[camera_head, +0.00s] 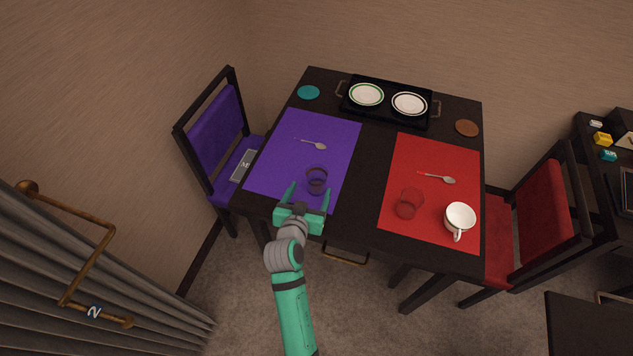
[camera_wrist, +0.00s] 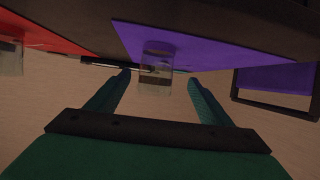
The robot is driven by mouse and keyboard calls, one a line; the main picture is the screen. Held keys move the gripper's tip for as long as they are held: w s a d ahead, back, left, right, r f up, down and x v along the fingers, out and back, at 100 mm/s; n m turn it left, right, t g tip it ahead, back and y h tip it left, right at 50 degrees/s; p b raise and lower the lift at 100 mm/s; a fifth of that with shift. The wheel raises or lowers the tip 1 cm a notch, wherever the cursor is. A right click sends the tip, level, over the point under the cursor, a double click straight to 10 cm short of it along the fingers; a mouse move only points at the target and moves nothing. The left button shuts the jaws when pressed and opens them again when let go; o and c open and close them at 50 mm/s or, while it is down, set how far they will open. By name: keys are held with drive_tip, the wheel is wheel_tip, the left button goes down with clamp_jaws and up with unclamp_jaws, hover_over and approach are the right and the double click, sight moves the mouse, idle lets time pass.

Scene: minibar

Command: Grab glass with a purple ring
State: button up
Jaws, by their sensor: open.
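A see-through glass with a purple tint (camera_head: 317,180) stands upright on the near part of the purple placemat (camera_head: 270,178). My gripper (camera_head: 308,190) is open at the table's near edge, its fingers pointing at this glass. In the wrist view, which looks upside down, the glass (camera_wrist: 155,70) appears between the two fingertips (camera_wrist: 158,77). The fingers are apart from each other and hold nothing. I cannot tell how far the fingertips reach along the glass's sides. A red-tinted glass (camera_head: 410,203) stands on the red placemat (camera_head: 440,160).
A spoon (camera_head: 316,145) lies behind the purple glass. The red placemat also bears a spoon (camera_head: 440,178) and a white cup (camera_head: 460,218). A black tray (camera_head: 386,116) with two plates sits at the back. Chairs with purple (camera_head: 216,132) and red (camera_head: 543,210) cushions flank the table.

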sight(319, 176)
drive_tip(key=shift+d+x, duration=0.15)
drive_tip(key=shift+x, duration=1.7)
drive_tip(key=shift+d+x, duration=0.2)
drive_tip(key=shift+x, duration=1.7)
drive_tip(key=shift+s+f, duration=0.15)
drive_tip(key=shift+s, duration=0.05)
drive_tip(key=c, duration=1.2)
drive_tip(key=shift+c, duration=0.3)
